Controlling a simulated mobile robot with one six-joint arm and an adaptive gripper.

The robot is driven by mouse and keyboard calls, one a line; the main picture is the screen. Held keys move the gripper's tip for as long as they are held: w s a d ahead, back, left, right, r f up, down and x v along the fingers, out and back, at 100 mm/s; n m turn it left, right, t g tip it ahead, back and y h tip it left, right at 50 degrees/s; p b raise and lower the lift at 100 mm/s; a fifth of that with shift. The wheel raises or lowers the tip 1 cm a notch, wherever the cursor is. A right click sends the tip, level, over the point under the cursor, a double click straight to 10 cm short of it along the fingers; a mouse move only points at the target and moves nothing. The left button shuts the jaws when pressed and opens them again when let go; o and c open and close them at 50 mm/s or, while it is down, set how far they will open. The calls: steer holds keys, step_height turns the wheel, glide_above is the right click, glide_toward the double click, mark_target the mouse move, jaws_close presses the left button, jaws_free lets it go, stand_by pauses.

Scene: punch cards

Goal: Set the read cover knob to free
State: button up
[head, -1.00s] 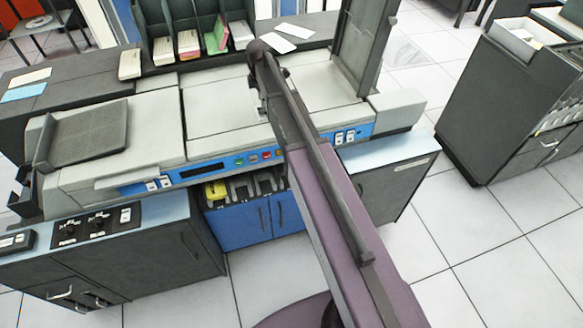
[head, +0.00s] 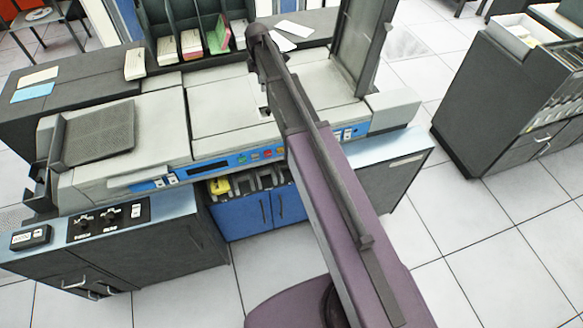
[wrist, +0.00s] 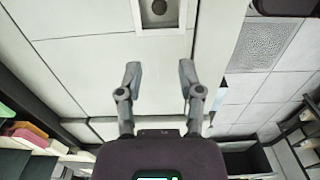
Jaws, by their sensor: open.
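In the head view my arm crosses the machine (head: 225,100) and hides most of the gripper area; the knob cannot be made out there.
A control panel with dark knobs (head: 108,217) is on the left cabinet. A tilted dark hopper (head: 98,132) stands at the machine's left and an upright dark panel (head: 358,45) at its right. Card racks (head: 190,30) stand behind. A dark cabinet (head: 485,110) is right, across open floor.

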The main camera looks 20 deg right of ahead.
steer(key=s+f+m+b, duration=0.4)
steer(key=s+m, duration=0.2)
steer(key=s, duration=0.4)
steer(key=s+f+m+b, duration=0.5)
steer(key=s+m, duration=0.1)
steer(key=s, duration=0.4)
steer(key=s+d+f+m+b, duration=0.1)
steer(key=s+f+m+b, duration=0.3)
steer(key=s, duration=0.6)
steer(key=shift+s+f+m+b, duration=0.15)
steer(key=shift+s+m+b, duration=0.15)
steer(key=shift+m, duration=0.8)
stand_by(2.0)
steer(key=shift+c, duration=0.2)
